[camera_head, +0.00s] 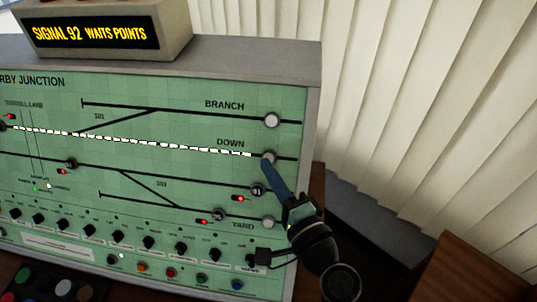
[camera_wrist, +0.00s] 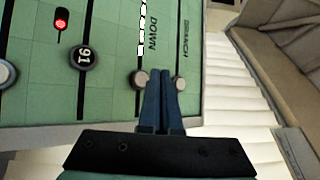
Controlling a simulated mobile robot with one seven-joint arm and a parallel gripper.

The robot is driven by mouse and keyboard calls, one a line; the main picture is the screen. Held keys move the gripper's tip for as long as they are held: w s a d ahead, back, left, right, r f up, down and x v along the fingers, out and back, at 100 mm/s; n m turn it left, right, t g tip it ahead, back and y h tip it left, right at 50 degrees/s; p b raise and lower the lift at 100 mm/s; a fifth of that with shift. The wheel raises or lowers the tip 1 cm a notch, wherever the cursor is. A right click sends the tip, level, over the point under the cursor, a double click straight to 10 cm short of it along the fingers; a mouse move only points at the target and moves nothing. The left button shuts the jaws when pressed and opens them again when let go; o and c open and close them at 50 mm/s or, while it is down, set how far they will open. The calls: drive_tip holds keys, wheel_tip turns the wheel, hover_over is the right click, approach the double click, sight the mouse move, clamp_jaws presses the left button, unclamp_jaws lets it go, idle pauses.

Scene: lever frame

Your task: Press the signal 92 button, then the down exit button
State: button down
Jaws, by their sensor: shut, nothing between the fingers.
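The down exit button (camera_head: 270,155) is a pale round knob at the right end of the DOWN line on the green panel. In the wrist view the down exit button (camera_wrist: 138,78) shows just left of my fingertips. My gripper (camera_head: 267,164) is shut and empty, its blue fingers pointing at the panel and overlapping the button's lower edge in the head view. It also shows in the wrist view (camera_wrist: 161,73). I cannot tell whether it touches the button. A dark knob (camera_head: 3,126) sits at the left picture edge where the lit line begins; its number is unreadable, so I cannot identify signal 92.
The display (camera_head: 90,33) reads "SIGNAL 92 WAITS POINTS". A dashed white lit strip (camera_head: 130,139) runs along the DOWN line. The branch button (camera_head: 271,119) is above, and knob 91 (camera_head: 257,191) and the yard button (camera_head: 267,222) are below. Pale blinds (camera_head: 420,90) hang at right.

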drive_tip(key=shift+s+a+r+p, duration=0.15)
drive_tip(key=shift+s+r+p, duration=0.25)
drive_tip(key=shift+s, duration=0.35)
drive_tip(key=shift+s+a+r+p, duration=0.1)
drive_tip(key=shift+s+r+p, duration=0.1)
drive_tip(key=shift+s+r, duration=0.4)
drive_tip(key=shift+s+f, duration=0.1)
drive_tip(key=shift+f, duration=0.1)
